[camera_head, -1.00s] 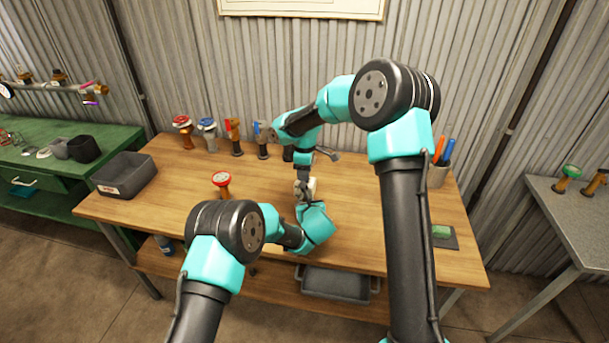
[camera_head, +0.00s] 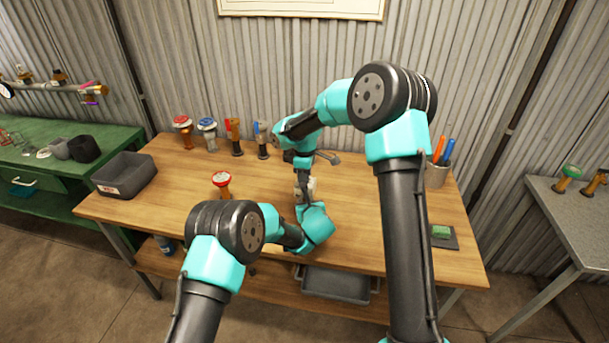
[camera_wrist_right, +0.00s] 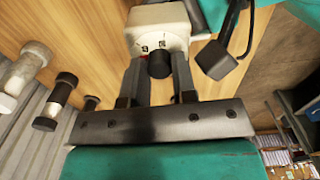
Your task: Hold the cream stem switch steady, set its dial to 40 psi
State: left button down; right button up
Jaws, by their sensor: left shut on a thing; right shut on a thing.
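The cream stem switch (camera_head: 312,184) is on the wooden table, mostly hidden between my two grippers in the head view. In the right wrist view its cream housing (camera_wrist_right: 158,24) shows at the top, with a black round dial (camera_wrist_right: 159,66) on the near face. Small dark marks above the dial are too small to read. My right gripper (camera_wrist_right: 158,72) is shut on the dial, one finger on each side; in the head view it reaches down from above. My left gripper (camera_head: 302,200) is shut on the switch from the near side; its fingertips are hard to make out.
A red-topped valve (camera_head: 222,184) stands left of the grippers. Several valves stand along the back left, near a grey bin (camera_head: 125,174). The table's middle right is clear.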

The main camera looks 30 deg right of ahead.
jog(key=shift+m, duration=3)
jog(key=o, duration=0.7)
jog(key=shift+c, duration=0.2)
jog(key=shift+r, duration=0.1)
notch_tip(320, 180, up, 12)
